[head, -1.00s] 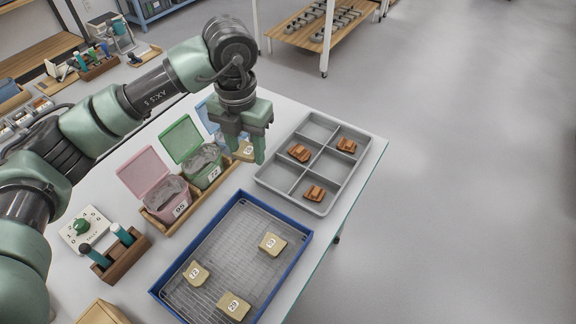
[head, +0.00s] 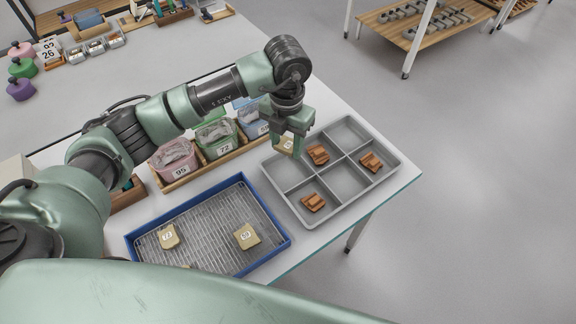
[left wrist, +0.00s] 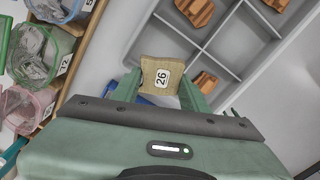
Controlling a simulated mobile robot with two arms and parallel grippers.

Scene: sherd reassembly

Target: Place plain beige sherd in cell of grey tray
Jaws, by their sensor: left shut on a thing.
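My left gripper (head: 287,150) is shut on a plain beige sherd (head: 285,145). In the left wrist view the sherd (left wrist: 161,76) sits between the fingertips, its label reading 26. The gripper holds it above the table by the left edge of the grey tray (head: 346,184). The tray is split into several cells. Three reddish-brown sherds lie in separate cells: one in the far row (head: 318,154), one at the right (head: 371,162), one near the front (head: 313,202). Other cells are empty. My right gripper is not in view.
A blue-rimmed tray with a wire rack (head: 207,250) holds more beige labelled sherds, including one marked 59 (head: 246,236). Pink (head: 175,160), green (head: 217,138) and blue bins stand in a wooden holder left of my gripper. The table ends just right of the grey tray.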

